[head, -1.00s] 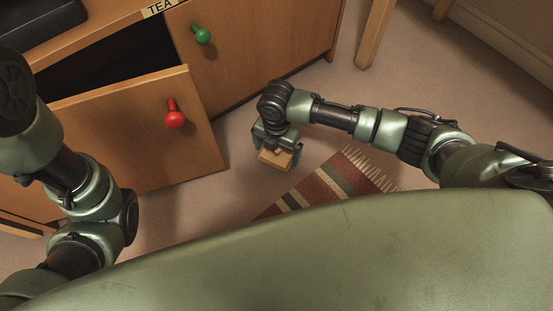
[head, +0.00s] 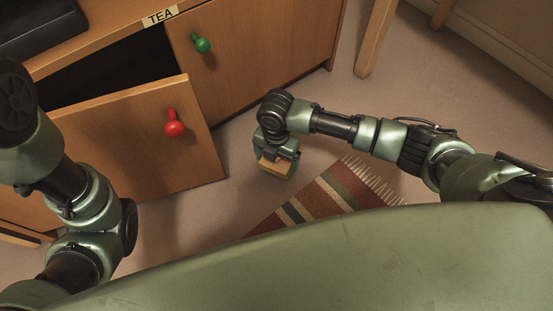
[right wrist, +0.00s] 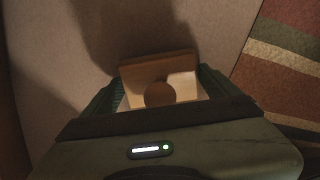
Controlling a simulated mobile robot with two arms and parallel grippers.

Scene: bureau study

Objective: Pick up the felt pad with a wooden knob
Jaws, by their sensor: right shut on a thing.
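The felt pad with a wooden knob (head: 275,167) is a tan block in the head view, at the fingers of my right gripper (head: 277,158). In the right wrist view the pad (right wrist: 160,66) is a brown slab with a pale area behind a round brown knob (right wrist: 160,94). My right gripper is shut on it, one finger on each side. It is over the carpet, between the cabinet and the striped rug; its height above the floor is hard to tell. My left arm shows at the left edge, but its gripper is not in view.
A fringed striped rug (head: 330,195) lies right of the gripper. A wooden leg (head: 377,38) stands at top.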

